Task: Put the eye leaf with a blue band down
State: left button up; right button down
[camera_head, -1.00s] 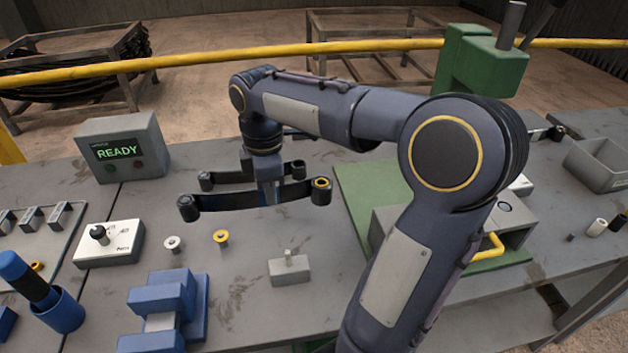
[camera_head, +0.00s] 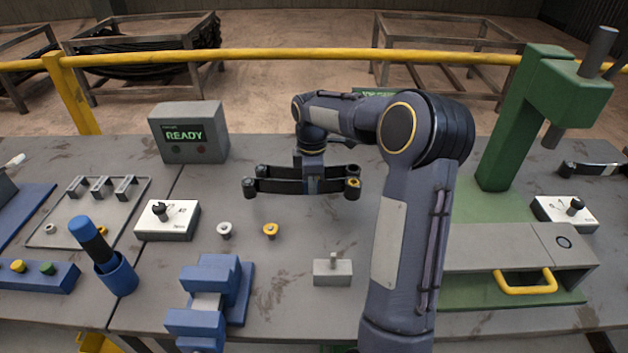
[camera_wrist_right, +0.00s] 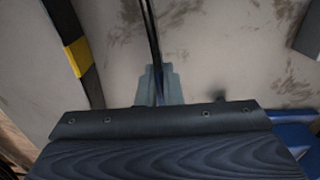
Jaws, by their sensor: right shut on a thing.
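The held eye leaf (camera_head: 285,188) is a dark, slightly curved bar with a rolled eye at each end. Its right eye has a gold-coloured bush. My right gripper (camera_head: 312,186) points down and is shut on the leaf's middle. In the right wrist view the held leaf (camera_wrist_right: 151,35) shows edge-on between the fingertips (camera_wrist_right: 158,88). A second dark leaf (camera_head: 280,172) is just behind it; in the wrist view a leaf with a yellow band (camera_wrist_right: 77,55) lies apart to the left. My left gripper is out of view.
The READY box (camera_head: 188,132) stands behind on the left. A white bush (camera_head: 224,230), a yellow bush (camera_head: 270,231), a grey pin block (camera_head: 332,272) and a blue vise (camera_head: 238,292) are in front. A green press (camera_head: 505,130) stands right. Some bare bench lies between them.

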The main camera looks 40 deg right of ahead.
jog(key=shift+w+d+f, duration=0.1)
jog(key=shift+w+f, duration=0.05)
jog(key=shift+w, duration=0.05)
jog(key=shift+w+d+f, duration=0.1)
jog(key=shift+w+f, duration=0.05)
jog(key=shift+f, duration=1.55)
jog(key=shift+f, duration=0.15)
jog(key=c, duration=1.6)
grip_release()
jog(key=shift+f, duration=0.1)
